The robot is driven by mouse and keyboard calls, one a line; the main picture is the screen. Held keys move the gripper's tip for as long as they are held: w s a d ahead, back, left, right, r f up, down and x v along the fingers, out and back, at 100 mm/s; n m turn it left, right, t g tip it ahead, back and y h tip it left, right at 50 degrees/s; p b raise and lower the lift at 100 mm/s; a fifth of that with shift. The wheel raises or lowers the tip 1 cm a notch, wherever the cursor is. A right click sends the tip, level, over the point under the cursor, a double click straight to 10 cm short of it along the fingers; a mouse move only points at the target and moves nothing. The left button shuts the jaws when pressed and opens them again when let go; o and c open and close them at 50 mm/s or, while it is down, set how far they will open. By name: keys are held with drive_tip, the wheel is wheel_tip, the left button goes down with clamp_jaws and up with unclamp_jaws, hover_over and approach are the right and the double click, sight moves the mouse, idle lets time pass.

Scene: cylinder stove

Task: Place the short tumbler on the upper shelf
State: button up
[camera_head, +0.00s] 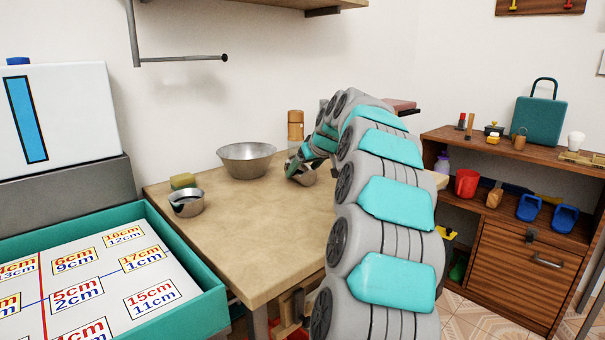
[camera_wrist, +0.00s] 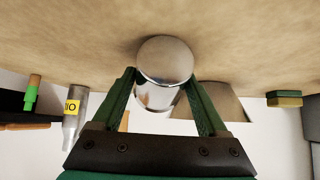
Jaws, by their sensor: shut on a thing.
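The short tumbler (camera_wrist: 165,60) is a shiny metal cylinder. In the wrist view it sits between the two green fingers of my gripper (camera_wrist: 161,82), which is shut on it. In the head view my gripper (camera_head: 299,168) is low over the back of the wooden table (camera_head: 255,227), right of a metal bowl. Part of the tumbler (camera_head: 305,178) shows beneath the fingers; I cannot tell whether it touches the tabletop. A wooden shelf (camera_head: 350,3) on the wall shows only its lower edge at the top of the head view.
The metal bowl (camera_head: 246,160), a sponge (camera_head: 183,181) and a metal cup (camera_head: 186,203) stand left of my gripper. A wooden cylinder (camera_head: 295,126) stands behind it. A metal rail (camera_head: 180,59) juts out below the shelf. The table's front middle is clear.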

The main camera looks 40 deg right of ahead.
drive_tip(key=shift+r, duration=0.15)
drive_tip(key=shift+r, duration=1.6)
drive_tip(key=s+a, duration=0.2)
drive_tip(key=s, duration=0.2)
drive_tip(key=s+a+r+b, duration=0.1)
drive_tip(key=s+a, duration=0.2)
drive_tip(key=s, duration=0.2)
drive_tip(key=s+a+b, duration=0.1)
drive_tip(key=s+a, duration=0.2)
drive_tip(key=s, duration=0.1)
drive_tip(key=shift+s+r, duration=0.25)
drive_tip(key=shift+s, duration=0.15)
